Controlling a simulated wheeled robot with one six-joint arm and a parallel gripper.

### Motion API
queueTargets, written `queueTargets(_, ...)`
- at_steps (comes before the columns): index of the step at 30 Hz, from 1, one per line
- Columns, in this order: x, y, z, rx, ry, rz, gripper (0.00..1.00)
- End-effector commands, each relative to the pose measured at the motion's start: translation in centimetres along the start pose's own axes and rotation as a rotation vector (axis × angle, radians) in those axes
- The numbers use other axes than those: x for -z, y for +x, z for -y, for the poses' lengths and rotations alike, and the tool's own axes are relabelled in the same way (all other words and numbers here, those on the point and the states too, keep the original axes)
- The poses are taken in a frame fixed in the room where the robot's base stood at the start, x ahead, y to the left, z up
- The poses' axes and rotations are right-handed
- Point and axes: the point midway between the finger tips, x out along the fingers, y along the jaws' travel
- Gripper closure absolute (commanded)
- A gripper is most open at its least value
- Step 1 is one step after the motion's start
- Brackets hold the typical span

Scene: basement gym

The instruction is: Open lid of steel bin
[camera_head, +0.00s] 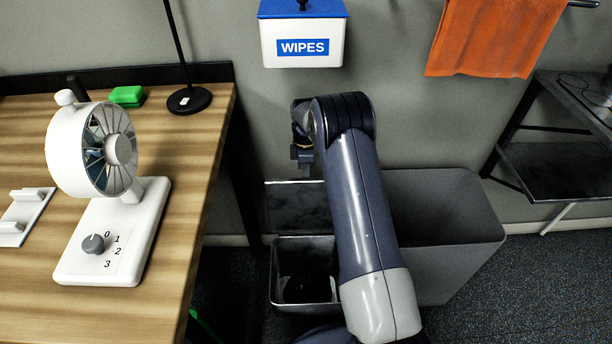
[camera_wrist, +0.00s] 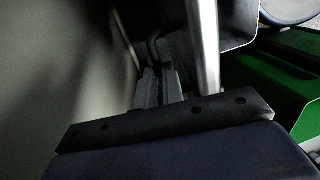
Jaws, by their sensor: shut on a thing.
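The steel bin (camera_head: 273,280) stands on the floor right of the wooden table, its dark inside showing from above. Its lid (camera_head: 292,208) is raised and stands nearly upright at the back of the bin, near the wall. My gripper (camera_head: 304,168) is at the lid's upper edge, partly hidden by my arm. In the wrist view my gripper (camera_wrist: 158,88) has its fingers close together on a dark part of the lid, beside a bright metal strip (camera_wrist: 205,60). The exact grip is too dark to see. My arm hides the bin's right side.
A large grey open bin (camera_head: 450,255) stands at the right. The table (camera_head: 190,230) at the left holds a white fan (camera_head: 75,150). A wipes box (camera_head: 302,48) and an orange towel (camera_head: 490,40) hang on the wall. A metal shelf (camera_head: 560,170) is far right.

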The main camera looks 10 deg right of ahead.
Motion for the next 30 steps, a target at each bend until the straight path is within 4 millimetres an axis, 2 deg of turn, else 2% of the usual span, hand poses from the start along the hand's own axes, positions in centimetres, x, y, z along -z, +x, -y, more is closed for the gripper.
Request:
queueTargets(7,0.0,0.0,0.0,-0.001,0.000,0.000,1.00)
queueTargets(8,0.0,0.0,0.0,-0.001,0.000,0.000,0.91)
queueTargets(16,0.0,0.0,0.0,-0.001,0.000,0.000,0.69)
queueTargets(25,0.0,-0.6,0.0,-0.003,0.000,0.000,0.69)
queueTargets(30,0.0,-3.3,-0.1,-0.006,0.000,-0.001,0.69)
